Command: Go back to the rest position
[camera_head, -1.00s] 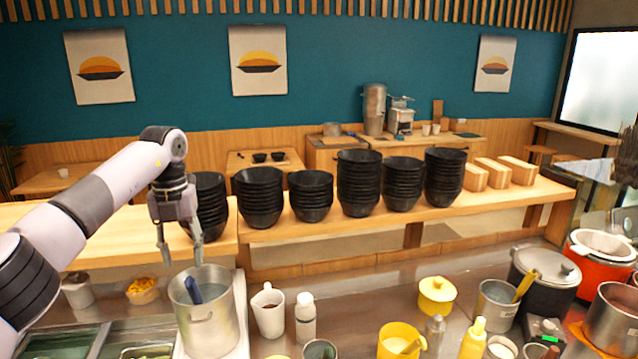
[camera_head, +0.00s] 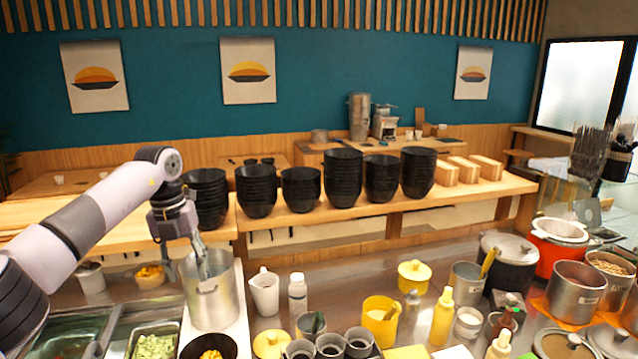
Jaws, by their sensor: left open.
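My left gripper (camera_head: 184,258) hangs from the arm at the left, its fingers spread and pointing down. It is at the left side of a tall metal pot (camera_head: 222,301); one finger shows in front of the pot's opening. A bluish handle (camera_head: 203,270) stands in the pot near that finger. I cannot tell whether they touch. My right gripper is not in view.
Stacks of black bowls (camera_head: 342,178) line the wooden counter (camera_head: 480,203) behind. A white pitcher (camera_head: 265,294), a white bottle (camera_head: 298,295) and yellow containers (camera_head: 380,322) stand right of the pot. Food pans (camera_head: 152,348) lie in front.

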